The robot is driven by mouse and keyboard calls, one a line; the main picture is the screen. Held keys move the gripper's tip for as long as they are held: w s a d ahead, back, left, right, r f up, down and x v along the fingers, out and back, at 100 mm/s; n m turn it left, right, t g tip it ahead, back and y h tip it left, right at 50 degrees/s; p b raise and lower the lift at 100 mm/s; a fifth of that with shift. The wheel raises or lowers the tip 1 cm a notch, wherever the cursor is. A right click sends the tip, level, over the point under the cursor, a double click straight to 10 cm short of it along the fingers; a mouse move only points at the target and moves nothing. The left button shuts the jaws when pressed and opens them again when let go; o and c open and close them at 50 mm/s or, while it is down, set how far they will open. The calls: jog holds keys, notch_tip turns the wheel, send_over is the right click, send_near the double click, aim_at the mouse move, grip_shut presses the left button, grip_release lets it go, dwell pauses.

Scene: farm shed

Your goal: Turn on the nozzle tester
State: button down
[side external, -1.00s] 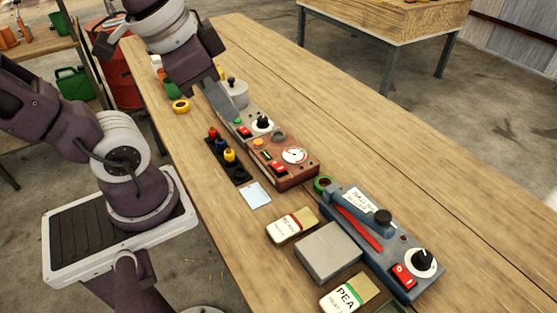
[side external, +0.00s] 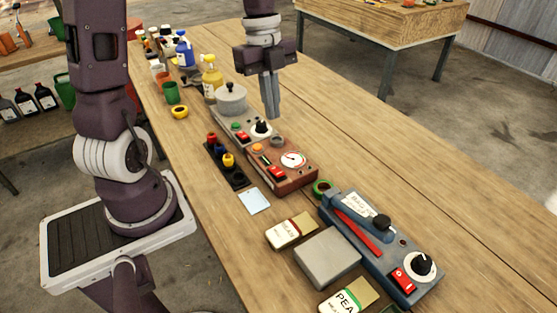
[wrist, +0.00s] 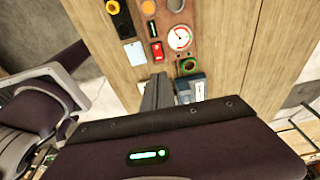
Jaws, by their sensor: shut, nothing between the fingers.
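The red-brown box with a round dial gauge (side external: 293,159) looks like the nozzle tester (side external: 295,183); it sits mid-bench. Its top carries a red switch (side external: 277,172), a small dark display and an orange round part (side external: 257,148). The wrist view shows the gauge (wrist: 179,38), red switch (wrist: 157,51) and display (wrist: 153,30). Whether the switch is on or off is too small to tell. A dark rack (side external: 222,163) with red, black and yellow nozzle-like pieces lies beside it. My gripper (side external: 273,114) is shut and empty, pointing down above the bench behind the tester, apart from it.
A grey device (side external: 232,119) with a knob, green button and red switch adjoins the tester's far end. A blue bag sealer (side external: 375,245), green tape roll (side external: 322,188), seed packets (side external: 291,231) and grey block (side external: 328,256) stand nearer. Bottles crowd the far end. The bench's right side is clear.

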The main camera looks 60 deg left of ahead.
aim_at(276, 170)
jog(key=d+f, duration=0.1)
jog(key=f, duration=0.8)
jog(key=d+f, duration=0.1)
jog(key=f, duration=0.3)
jog(key=shift+d+f, duration=0.3)
jog(key=shift+d, duration=0.05)
jog(key=shift+s+d+f+y, duration=0.15)
jog(key=shift+d+f+y, duration=0.15)
jog(key=shift+y, duration=0.3)
jog(key=shift+s+d+f+y, duration=0.1)
jog(key=shift+d+f+y, duration=0.15)
jog(key=shift+y, duration=0.35)
jog(key=shift+a, duration=0.1)
jog(key=shift+a, duration=0.85)
jog(key=shift+w, duration=0.1)
notch_tip(276, 170, up, 15)
jog(key=d, duration=0.1)
jog(key=shift+d, duration=0.4)
